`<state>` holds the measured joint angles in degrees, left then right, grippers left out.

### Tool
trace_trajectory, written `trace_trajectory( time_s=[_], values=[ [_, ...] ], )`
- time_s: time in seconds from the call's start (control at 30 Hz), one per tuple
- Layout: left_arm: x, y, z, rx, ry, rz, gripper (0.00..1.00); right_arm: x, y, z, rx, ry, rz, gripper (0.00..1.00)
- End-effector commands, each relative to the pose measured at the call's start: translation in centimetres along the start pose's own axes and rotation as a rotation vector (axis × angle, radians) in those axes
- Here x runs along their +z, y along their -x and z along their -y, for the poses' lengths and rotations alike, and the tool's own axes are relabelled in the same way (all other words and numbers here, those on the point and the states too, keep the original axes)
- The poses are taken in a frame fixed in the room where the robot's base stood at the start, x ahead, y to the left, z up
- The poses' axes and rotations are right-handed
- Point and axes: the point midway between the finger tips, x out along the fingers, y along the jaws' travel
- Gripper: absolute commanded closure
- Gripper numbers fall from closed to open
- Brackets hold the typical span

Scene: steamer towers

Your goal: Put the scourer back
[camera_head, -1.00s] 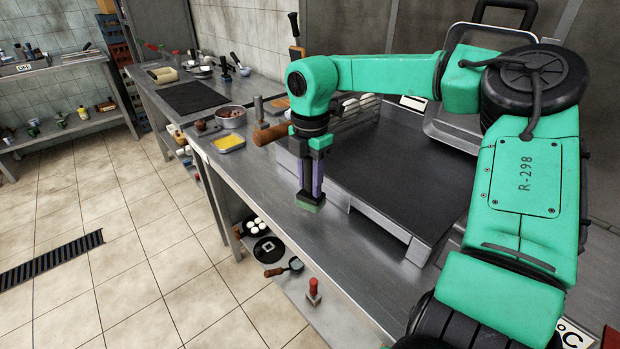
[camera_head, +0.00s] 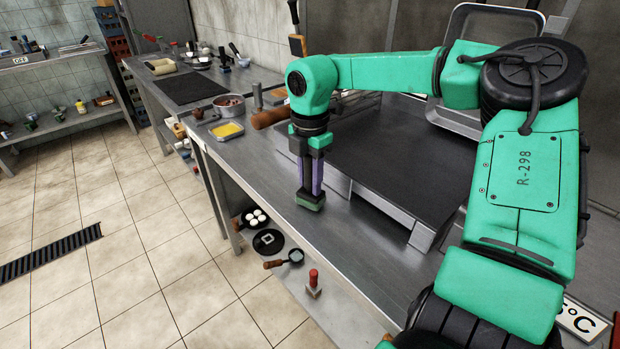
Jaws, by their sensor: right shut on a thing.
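The scourer (camera_head: 310,204) is a small block with a green face, at the lower tips of my right gripper (camera_head: 311,190). My right gripper points down and is shut on it. It is over the steel counter (camera_head: 345,250), just in front of the dark griddle (camera_head: 400,150). I cannot tell whether the scourer touches the counter. The fingers hide part of its top. A shallow metal tray with a yellow inside (camera_head: 226,130) lies on the counter, farther back and left of the gripper. My left gripper is not in view.
A wooden-handled tool (camera_head: 268,118) and a metal bowl (camera_head: 229,106) are behind the gripper, near the tray. The counter's front strip is clear.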

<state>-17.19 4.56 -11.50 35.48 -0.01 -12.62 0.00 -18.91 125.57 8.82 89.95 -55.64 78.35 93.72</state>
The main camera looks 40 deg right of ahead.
Motion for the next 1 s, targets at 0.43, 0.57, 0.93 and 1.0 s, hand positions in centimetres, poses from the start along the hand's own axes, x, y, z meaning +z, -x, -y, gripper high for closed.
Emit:
trace_trajectory(
  time_s=[0.43, 0.57, 0.93, 1.0],
  values=[
    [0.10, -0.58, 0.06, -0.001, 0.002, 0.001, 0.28, -0.01, -0.66, -0.01, 0.001, 0.000, 0.000, 0.59],
    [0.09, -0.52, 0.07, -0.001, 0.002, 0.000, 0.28, -0.01, -0.61, -0.01, 0.000, 0.000, 0.000, 0.28],
    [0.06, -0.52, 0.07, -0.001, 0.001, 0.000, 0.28, 0.00, -0.65, 0.01, 0.000, 0.000, 0.000, 0.28],
    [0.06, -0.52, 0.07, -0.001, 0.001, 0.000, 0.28, 0.01, -0.44, -0.01, 0.000, 0.000, 0.000, 0.28]
  ],
)
